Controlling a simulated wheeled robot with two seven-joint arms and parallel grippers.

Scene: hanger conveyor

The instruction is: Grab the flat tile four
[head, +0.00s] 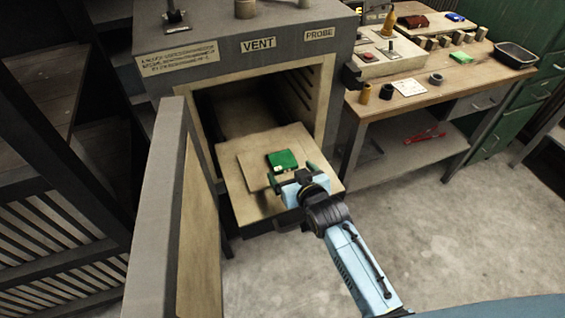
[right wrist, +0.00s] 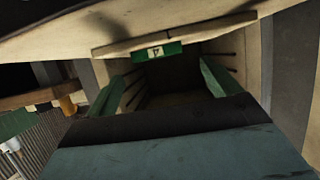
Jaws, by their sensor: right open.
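The flat tile four (head: 283,158) is green and lies on a thin pale board at the mouth of the open oven. A white label with a 4 shows on its front edge, and the tile also shows in the right wrist view (right wrist: 172,50). My right gripper (head: 291,173) is open just in front of the tile. In the right wrist view, the green fingers of my right gripper (right wrist: 160,74) stand apart, with the tile beyond them and nothing held. My left gripper is not in view.
The oven door (head: 165,215) stands open on the left. The thin board (head: 250,172) rests on a pale shelf (head: 240,205). On the right, a wooden bench (head: 440,85) holds small parts, a black tray (head: 515,55) and another green piece (head: 461,57). The floor in front is clear.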

